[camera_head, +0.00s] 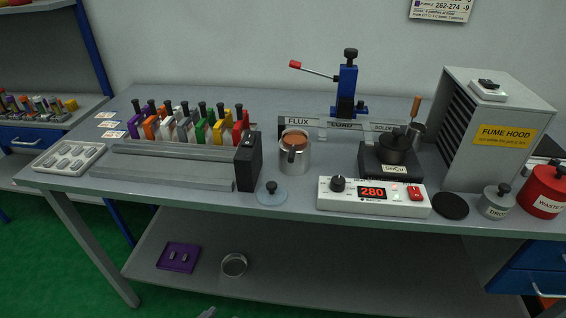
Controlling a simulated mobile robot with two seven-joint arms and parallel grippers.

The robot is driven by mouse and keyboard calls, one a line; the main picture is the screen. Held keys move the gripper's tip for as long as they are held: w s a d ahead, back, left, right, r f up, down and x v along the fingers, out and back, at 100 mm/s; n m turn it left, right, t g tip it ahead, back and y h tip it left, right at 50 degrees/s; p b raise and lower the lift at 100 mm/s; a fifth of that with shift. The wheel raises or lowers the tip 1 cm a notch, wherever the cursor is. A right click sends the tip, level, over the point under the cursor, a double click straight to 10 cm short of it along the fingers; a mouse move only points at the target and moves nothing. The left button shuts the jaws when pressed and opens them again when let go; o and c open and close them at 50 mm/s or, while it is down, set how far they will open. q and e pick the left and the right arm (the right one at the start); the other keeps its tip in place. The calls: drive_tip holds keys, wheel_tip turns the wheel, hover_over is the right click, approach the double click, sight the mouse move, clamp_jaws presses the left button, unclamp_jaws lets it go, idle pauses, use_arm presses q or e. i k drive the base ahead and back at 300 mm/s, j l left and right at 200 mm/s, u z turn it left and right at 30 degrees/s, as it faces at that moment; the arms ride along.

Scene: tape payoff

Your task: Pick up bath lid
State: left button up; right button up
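No label marks a bath lid. A round blue-grey lid with a black knob (271,194) lies flat on the bench in front of the flux pot (295,157). The dark solder bath (395,153) sits on a black base marked SnCu; a tool with a wooden handle (416,106) stands at it. A flat black disc (450,206) lies right of the controller; I cannot tell if it is a lid or a pad. A small grey tip (207,313) at the bottom edge may be part of my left gripper; its fingers cannot be made out. My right gripper is not in view.
The controller (373,196) reading 280 lies along the front edge. The fume hood (492,130), a small knobbed grey pot (496,203) and a red waste can (543,191) crowd the right. A purple tray (165,264) and round dish (234,267) are on the lower shelf.

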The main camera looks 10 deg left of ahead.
sight(271, 193)
drive_tip(key=j+z, duration=0.15)
drive_tip(key=z, duration=0.9)
drive_tip(key=k+j+z, duration=0.15)
drive_tip(key=j+z, duration=0.25)
drive_tip(key=k+j+z, duration=0.2)
drive_tip(key=z, duration=0.2)
drive_tip(key=k+j+z, duration=0.3)
drive_tip(key=k+j, duration=0.75)
drive_tip(key=i, duration=0.45)
